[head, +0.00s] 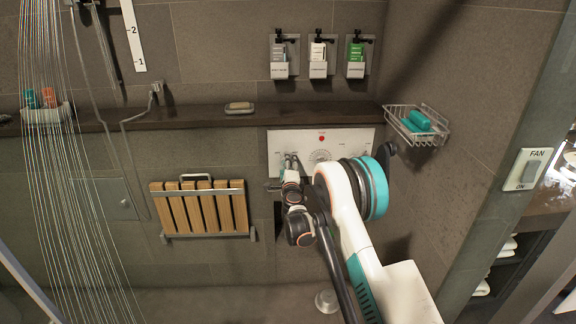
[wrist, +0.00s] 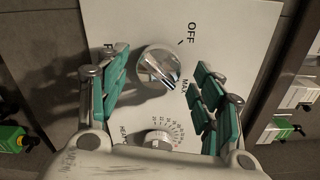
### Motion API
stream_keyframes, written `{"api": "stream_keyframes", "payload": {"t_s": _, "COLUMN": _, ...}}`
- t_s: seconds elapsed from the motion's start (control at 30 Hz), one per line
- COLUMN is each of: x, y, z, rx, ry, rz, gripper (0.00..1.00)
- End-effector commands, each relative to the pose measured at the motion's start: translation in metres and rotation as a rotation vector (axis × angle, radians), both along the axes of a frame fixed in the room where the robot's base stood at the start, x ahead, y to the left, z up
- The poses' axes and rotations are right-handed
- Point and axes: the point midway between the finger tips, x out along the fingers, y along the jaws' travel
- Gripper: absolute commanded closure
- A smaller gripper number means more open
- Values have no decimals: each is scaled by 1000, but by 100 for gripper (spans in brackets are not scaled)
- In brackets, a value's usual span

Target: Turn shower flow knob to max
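The white shower control panel (head: 352,138) is on the back wall in the head view, and it fills the middle of the wrist view (wrist: 225,25). The round chrome flow knob (wrist: 158,66) is on it, with OFF printed to its upper right and MAX to its lower right. The knob's raised bar slants down to the right towards MAX; its exact setting I cannot tell. My gripper (wrist: 160,90) is open, with green-padded fingers on either side of the knob and visible gaps. In the head view my gripper (head: 291,164) covers the panel's left part and hides the knob.
A numbered temperature dial (wrist: 158,139) sits beside the knob. A red light (head: 321,138) is above. A dark ledge (head: 200,117) with a soap dish (head: 239,107), a folded slatted seat (head: 200,208) and a wire basket (head: 415,125) surround the panel. Water streams fall at left.

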Motion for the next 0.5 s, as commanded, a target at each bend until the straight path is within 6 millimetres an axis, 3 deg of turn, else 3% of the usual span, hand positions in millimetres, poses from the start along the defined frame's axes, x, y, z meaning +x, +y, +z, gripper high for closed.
{"api": "stream_keyframes", "payload": {"t_s": 0.27, "x": -9, "y": 0, "z": 0, "rx": 0, "ry": 0, "rz": 0, "gripper": 39}}
{"api": "stream_keyframes", "payload": {"t_s": 0.5, "x": -53, "y": 0, "z": 1, "rx": -1, "ry": -1, "rz": 1, "gripper": 39}}
